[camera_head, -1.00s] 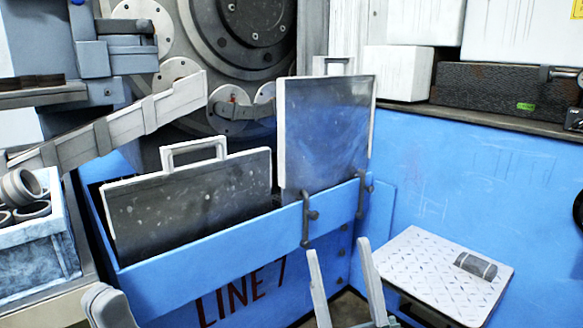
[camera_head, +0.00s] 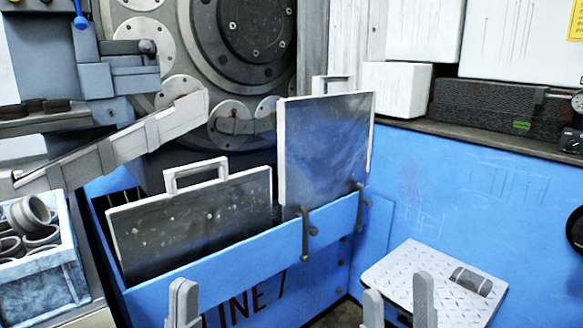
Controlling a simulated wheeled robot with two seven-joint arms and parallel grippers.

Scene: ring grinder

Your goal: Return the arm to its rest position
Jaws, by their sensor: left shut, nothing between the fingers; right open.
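My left gripper (camera_head: 184,288) is at the bottom, left of centre, in front of the blue machine guard. Its fingers are together and empty. My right gripper (camera_head: 398,286) is at the bottom right, in front of the tread plate step (camera_head: 434,272). Its two fingers stand apart with nothing between them. Both grippers point up in the picture, and only their finger ends show. Neither looks to be holding anything. Whether the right fingers touch the step I cannot tell.
A blue guard box (camera_head: 190,278) holds two dark, white-edged panels with handles, one lower (camera_head: 190,222) and one taller (camera_head: 325,145). A crate of rings (camera_head: 62,285) stands at left, below a sloping chute (camera_head: 110,150). A dark roll (camera_head: 472,281) lies on the step.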

